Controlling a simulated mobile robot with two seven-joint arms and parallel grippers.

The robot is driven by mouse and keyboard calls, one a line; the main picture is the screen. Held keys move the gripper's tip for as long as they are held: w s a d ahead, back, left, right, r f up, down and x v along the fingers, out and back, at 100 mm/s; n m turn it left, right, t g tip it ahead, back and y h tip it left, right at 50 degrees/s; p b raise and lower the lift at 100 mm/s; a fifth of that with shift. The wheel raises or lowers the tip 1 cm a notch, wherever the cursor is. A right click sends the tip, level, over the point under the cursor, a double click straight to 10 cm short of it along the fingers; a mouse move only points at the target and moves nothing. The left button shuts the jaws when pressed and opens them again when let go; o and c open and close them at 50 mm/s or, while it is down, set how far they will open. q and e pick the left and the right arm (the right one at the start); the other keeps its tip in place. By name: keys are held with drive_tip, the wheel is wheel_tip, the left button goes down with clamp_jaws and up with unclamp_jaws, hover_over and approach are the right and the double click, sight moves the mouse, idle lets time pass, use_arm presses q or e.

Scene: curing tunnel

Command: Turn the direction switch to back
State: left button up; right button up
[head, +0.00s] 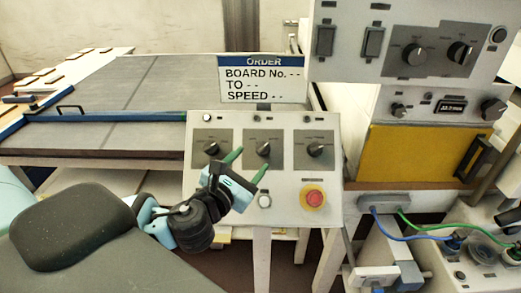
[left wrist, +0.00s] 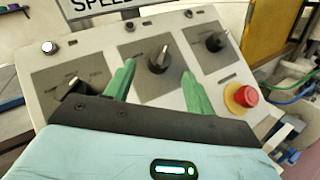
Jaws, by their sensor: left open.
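A sloped grey control panel (head: 225,118) carries three black rotary knobs on dark plates. Their labels are too small to read, so I cannot tell by text which is the direction switch. The middle knob (head: 264,149) lies just beyond my left gripper (head: 253,157), which is open with green fingers. In the left wrist view the middle knob (left wrist: 158,62) shows between the two fingertips, its pointer up and slightly right. I cannot tell whether the fingers touch it. The left knob (left wrist: 77,88) and right knob (left wrist: 215,41) stand on either side. My right gripper is not in view.
An order sign (head: 262,78) stands above. A larger switch box (head: 345,65) rises at right. A grey conveyor (head: 130,90) lies behind left.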

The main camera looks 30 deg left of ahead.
sight(259, 152)
use_arm(q)
drive_tip(key=w, duration=0.5)
drive_tip(key=shift+w+a, duration=0.15)
drive_tip(key=shift+w, duration=0.25)
drive_tip(key=c, duration=1)
drive_tip(key=shift+o, duration=0.2)
